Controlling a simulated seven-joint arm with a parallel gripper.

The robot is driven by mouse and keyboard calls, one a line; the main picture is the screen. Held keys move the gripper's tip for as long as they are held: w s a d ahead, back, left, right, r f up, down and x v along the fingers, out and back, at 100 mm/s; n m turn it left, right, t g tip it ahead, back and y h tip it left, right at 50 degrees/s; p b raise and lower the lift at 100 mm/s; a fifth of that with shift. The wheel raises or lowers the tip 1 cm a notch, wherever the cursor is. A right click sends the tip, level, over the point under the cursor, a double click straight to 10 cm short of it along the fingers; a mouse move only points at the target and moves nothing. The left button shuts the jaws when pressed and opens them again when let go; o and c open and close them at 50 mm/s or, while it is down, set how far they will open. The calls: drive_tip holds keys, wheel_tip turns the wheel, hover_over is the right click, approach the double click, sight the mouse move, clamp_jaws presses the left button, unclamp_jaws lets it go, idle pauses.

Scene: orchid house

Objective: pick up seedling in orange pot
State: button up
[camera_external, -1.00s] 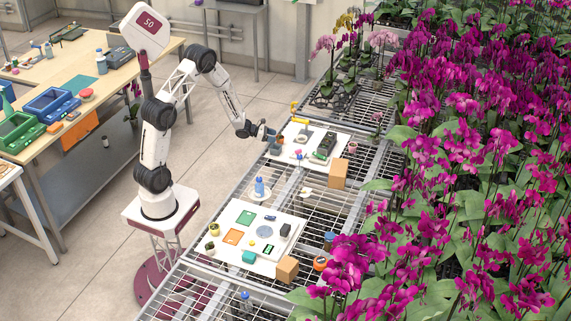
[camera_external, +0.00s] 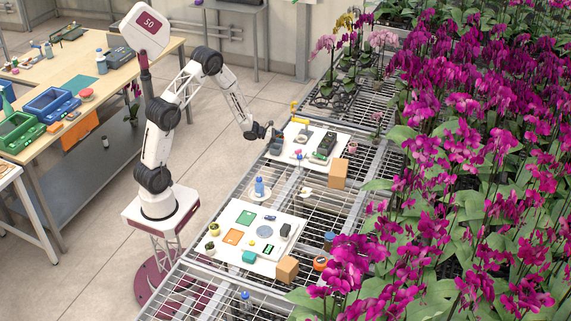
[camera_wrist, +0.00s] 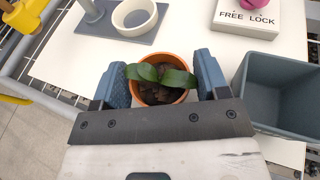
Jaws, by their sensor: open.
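The seedling in the orange pot (camera_wrist: 160,82) shows in the wrist view, with two broad green leaves over dark bark. It stands on a white board (camera_wrist: 85,62). My gripper (camera_wrist: 161,75) is open, with one blue finger on each side of the pot. I cannot tell whether the fingers touch the pot. In the outside view my gripper (camera_external: 268,130) is at the near left edge of the far white board, and the orange pot cannot be made out there.
A grey-blue bin (camera_wrist: 280,92) stands close at the right. A white bowl (camera_wrist: 135,16) on a grey plate and a box marked FREE LOCK (camera_wrist: 244,17) lie beyond. A yellow object (camera_wrist: 25,15) is at the far left. A cardboard box (camera_external: 338,173) stands on the bench.

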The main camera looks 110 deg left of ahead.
drive_tip(key=shift+c, duration=0.5)
drive_tip(key=c, duration=0.6)
drive_tip(key=shift+r, duration=0.15)
wheel_tip(320, 180, up, 10)
drive_tip(key=shift+f, duration=0.2)
idle(0.4)
